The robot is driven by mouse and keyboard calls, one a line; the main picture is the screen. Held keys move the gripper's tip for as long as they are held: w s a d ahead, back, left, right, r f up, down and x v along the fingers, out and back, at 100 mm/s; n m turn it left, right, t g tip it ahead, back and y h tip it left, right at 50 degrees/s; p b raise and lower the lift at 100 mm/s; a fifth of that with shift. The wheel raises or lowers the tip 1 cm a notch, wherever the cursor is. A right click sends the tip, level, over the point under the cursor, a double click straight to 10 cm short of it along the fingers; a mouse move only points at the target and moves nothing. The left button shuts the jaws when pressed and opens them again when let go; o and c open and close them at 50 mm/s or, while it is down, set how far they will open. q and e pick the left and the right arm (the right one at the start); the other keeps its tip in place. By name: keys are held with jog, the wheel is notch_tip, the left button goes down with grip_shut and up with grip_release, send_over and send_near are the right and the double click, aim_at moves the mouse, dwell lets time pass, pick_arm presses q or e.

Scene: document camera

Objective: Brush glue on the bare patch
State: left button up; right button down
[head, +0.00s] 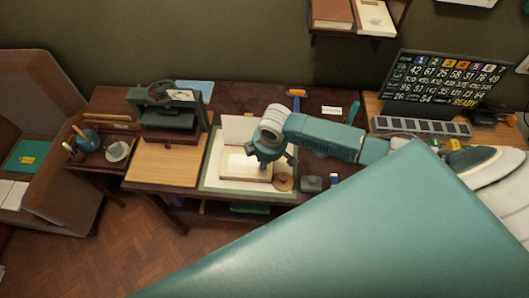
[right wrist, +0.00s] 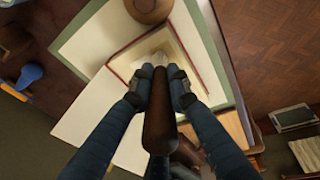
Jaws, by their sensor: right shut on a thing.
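An open book (head: 246,167) lies on the mat on the desk in the head view. In the right wrist view, its red-edged board (right wrist: 184,62) lies under my gripper. My right gripper (right wrist: 160,90) is shut on the brown handle of a brush (right wrist: 159,128); in the head view the gripper (head: 269,161) is over the book. The pale bristles (right wrist: 158,60) point at the board, near a whitish area. I cannot tell whether they touch it, and the gripper and handle hide part of the surface. My left gripper is not in view.
A green-edged mat (head: 207,172) carries the book. A round wooden piece (head: 283,183) and a dark grey block (head: 312,183) are close on the right. A press (head: 168,112) stands at the left. A large teal part of my own body hides the lower right.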

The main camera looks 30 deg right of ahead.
dwell(0.4)
jog(key=shift+w+a, duration=0.6)
jog(key=shift+a, duration=0.25)
jog(key=shift+w+a, duration=0.55)
jog(key=shift+a, duration=0.3)
jog(key=shift+w+a+f, duration=0.1)
jog(key=shift+w+a, duration=0.45)
jog(key=shift+a, duration=0.3)
jog(key=shift+w+a, duration=0.5)
jog(key=shift+a, duration=0.3)
jog(key=shift+a, duration=0.1)
jog(key=shift+w+a+b, duration=0.3)
jog(key=shift+w+a, duration=0.25)
jog(key=shift+a, duration=0.2)
jog(key=shift+w+a+b, duration=0.25)
jog(key=shift+w+a, duration=0.3)
jog(key=shift+a, duration=0.2)
jog(key=c, duration=2.2)
grip_release()
grip_shut()
